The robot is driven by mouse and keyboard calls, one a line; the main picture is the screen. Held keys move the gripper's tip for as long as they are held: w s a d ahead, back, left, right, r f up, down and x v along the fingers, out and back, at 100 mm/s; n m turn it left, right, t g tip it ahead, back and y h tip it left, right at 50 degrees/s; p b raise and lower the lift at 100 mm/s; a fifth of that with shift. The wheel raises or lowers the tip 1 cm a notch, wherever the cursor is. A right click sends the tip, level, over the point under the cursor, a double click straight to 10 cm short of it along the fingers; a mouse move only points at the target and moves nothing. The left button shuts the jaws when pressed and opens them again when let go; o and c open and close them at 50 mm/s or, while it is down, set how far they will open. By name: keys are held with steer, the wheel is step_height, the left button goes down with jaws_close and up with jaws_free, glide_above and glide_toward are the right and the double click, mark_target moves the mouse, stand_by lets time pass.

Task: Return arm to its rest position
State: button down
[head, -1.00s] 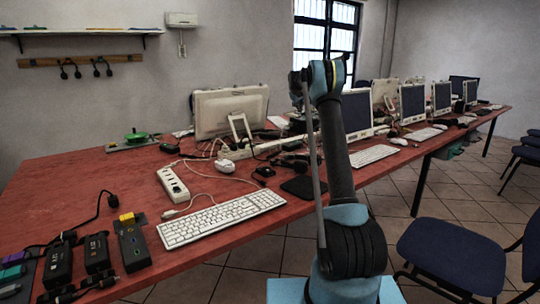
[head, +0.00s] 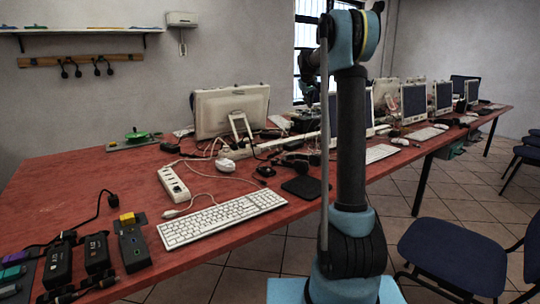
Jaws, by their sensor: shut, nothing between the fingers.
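My arm stands nearly upright on its blue base at the right of centre in the head view, with its elbow high in front of the window. The far part of the arm points away from me and is mostly hidden behind the elbow and upper arm. Small dark parts at its end, which look like my gripper (head: 309,94), show just left of the upper arm, above the back of the table. It is shut and holds nothing. Its fingers are too small and dark to make out in detail.
The red table (head: 95,185) holds a white keyboard (head: 222,218), a power strip (head: 173,185), tangled cables, a white mouse (head: 225,165), a monitor (head: 231,112) and black adapters (head: 97,252). More computers line the back right. A blue chair (head: 452,252) stands right of my arm.

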steer(key=s+f+m+g, duration=0.1)
steer(key=s+f, duration=0.2)
steer(key=s, duration=1.6)
steer(key=s+f+m+g, duration=0.1)
steer(key=s+f+g, duration=0.15)
steer(key=s, duration=1.55)
steer(key=s+f+m, duration=0.1)
steer(key=s+f, duration=0.9)
steer(key=s, duration=0.4)
steer(key=s+f+m+g+y, duration=0.1)
steer(key=s+f, duration=1)
steer(key=s, duration=0.4)
steer(key=shift+a+y, duration=0.3)
steer(key=shift+a, duration=0.15)
steer(key=shift+s+g, duration=0.1)
steer(key=shift+g, duration=0.15)
